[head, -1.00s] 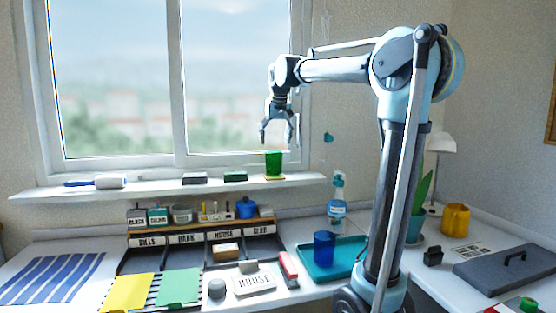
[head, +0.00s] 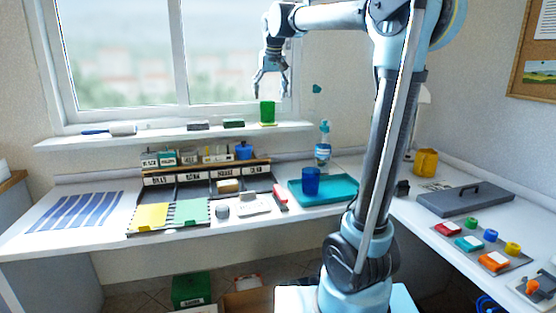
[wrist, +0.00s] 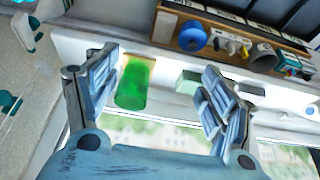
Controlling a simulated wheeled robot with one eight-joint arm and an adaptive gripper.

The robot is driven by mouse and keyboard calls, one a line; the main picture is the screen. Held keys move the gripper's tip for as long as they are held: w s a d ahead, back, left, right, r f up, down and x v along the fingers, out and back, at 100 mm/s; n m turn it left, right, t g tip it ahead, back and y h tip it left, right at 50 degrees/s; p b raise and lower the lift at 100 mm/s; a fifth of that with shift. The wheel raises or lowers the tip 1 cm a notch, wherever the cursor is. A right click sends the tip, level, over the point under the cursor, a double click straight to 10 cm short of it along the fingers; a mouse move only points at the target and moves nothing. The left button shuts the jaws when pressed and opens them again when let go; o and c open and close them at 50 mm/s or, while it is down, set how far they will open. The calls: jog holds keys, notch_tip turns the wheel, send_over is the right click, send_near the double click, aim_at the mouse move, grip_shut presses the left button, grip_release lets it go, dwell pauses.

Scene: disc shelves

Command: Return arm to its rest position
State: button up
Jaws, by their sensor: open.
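My gripper (head: 270,88) is open and empty, hanging from my raised arm in front of the window in the head view. A green cup (head: 267,112) stands upright on the windowsill (head: 180,137), just below the fingertips and apart from them. In the wrist view my gripper (wrist: 158,95) has its two fingers spread wide. The green cup (wrist: 133,82) shows between them, nearer the left finger, with nothing gripped. My arm rises from its base at the right of the head view, and its upper part is cut off by the frame's top.
A blue cup (head: 311,182) is on a teal tray (head: 340,190). A spray bottle (head: 323,148) stands behind it. A desk organiser (head: 205,178) with labelled slots sits below the sill. A grey case (head: 480,199) lies right. The air around the gripper looks clear.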

jog(key=s+d+f+m, duration=0.1)
jog(key=s+d+f, duration=1.35)
jog(key=s, duration=0.25)
jog(key=s+d+f+m+g, duration=0.1)
jog(key=s+d+f, duration=0.3)
jog(key=s+f, duration=0.5)
jog(key=s+d+f+m+g+h, duration=0.1)
jog(key=s+d+f, duration=0.3)
jog(key=s+f, duration=0.6)
notch_tip(320, 180, down, 3)
jog(key=shift+s, duration=0.3)
